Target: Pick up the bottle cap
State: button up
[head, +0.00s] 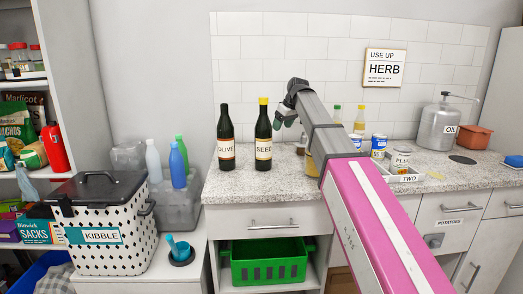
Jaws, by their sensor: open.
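Two dark bottles stand upright on the speckled counter (240,190). The right one, labelled SEED (263,140), has a yellow bottle cap (263,101) on top. The left one, labelled OLIVE (225,142), has a dark top (224,108). My gripper (283,122) is open, just right of the SEED bottle's neck and a little below the yellow cap's height. It appears apart from the bottle, though the depth between them is hard to tell. My arm hides part of the counter to the right.
Cans (379,146), a can labelled PLUS (400,160), small yellow-capped bottles (359,118) and a metal OIL container (440,125) stand right of my arm. A green crate (268,262) sits below the counter. A KIBBLE bin (105,225) and bottles stand left. Counter in front of the dark bottles is clear.

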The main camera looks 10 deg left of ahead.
jog(key=shift+n, duration=0.5)
jog(key=a+f, duration=0.1)
jog(key=f, duration=0.1)
jog(key=a+f, duration=0.1)
jog(key=a, duration=0.1)
jog(key=s+a+f, duration=0.1)
jog(key=a+f, duration=0.1)
jog(key=shift+a+f, duration=0.25)
jog(key=shift+f, duration=0.05)
jog(key=shift+x, duration=2.75)
jog(key=shift+w, duration=0.15)
jog(key=c, duration=1)
